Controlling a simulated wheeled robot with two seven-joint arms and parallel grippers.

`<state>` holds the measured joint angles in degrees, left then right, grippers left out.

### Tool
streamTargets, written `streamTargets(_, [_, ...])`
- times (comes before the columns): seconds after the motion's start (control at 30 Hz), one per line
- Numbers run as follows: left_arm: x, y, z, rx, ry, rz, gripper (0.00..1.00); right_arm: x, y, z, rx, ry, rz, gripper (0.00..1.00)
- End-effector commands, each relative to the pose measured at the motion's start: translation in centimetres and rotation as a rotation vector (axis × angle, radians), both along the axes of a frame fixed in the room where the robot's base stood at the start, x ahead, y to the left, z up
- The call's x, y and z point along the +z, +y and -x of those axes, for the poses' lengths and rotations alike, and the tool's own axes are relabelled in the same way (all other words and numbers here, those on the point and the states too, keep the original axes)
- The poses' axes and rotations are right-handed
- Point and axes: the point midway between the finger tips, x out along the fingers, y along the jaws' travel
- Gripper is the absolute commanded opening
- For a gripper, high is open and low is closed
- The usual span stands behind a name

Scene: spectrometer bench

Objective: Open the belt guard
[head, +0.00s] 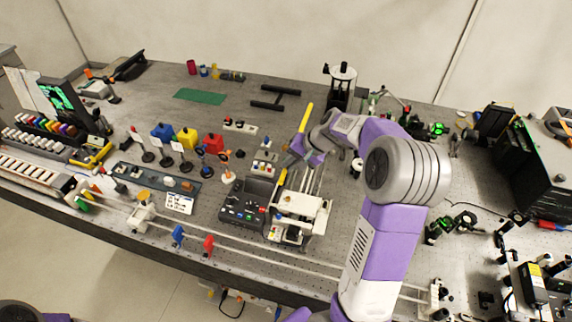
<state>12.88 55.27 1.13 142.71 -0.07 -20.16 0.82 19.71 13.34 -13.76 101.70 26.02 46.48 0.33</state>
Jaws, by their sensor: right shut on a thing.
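A long yellow bar, which looks like the belt guard (305,117), stands tilted up at the middle of the bench, behind the small white-and-grey machine. My right gripper (297,152) is at its lower end and is shut on it; the fingers are small here, and the exact contact is hard to see. My right arm reaches in from the bottom right and hides part of the bench behind it. Pale parallel rails (316,180) run from the gripper down toward the white machine block (299,206). My left gripper is out of view.
A dark control box (242,202) with buttons sits left of the white block. Red, yellow and blue blocks (186,138) and small stands are further left. A black-and-white post device (342,85) stands behind my arm. The bench around the green mat (199,96) is mostly clear.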

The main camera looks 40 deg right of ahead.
Motion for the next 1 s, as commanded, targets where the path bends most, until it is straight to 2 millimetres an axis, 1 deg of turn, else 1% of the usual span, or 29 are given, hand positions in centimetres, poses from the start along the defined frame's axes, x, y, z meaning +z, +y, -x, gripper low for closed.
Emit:
streamTargets(0.37, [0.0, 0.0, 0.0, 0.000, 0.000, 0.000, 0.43, 0.1, 0.1, -0.1, 0.005, -0.003, 0.000, 0.00])
streamTargets(0.4, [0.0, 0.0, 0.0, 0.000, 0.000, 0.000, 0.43, 0.1, 0.1, -0.1, 0.005, -0.003, 0.000, 0.15])
streamTargets(0.53, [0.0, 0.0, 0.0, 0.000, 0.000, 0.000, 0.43, 0.1, 0.1, -0.1, 0.003, -0.003, 0.001, 0.35])
streamTargets(0.57, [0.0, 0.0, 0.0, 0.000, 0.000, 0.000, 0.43, 0.1, 0.1, -0.1, 0.002, -0.003, 0.000, 0.36])
streamTargets(0.83, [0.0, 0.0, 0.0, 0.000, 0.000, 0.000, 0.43, 0.1, 0.0, 0.0, 0.002, -0.001, 0.000, 0.36])
streamTargets(0.93, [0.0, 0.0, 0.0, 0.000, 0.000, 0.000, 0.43, 0.8, -0.3, 0.3, 0.001, -0.004, 0.001, 0.36])
streamTargets(1.0, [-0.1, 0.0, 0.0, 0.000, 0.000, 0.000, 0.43, 1.6, -0.6, 0.7, 0.001, -0.006, 0.003, 0.36])
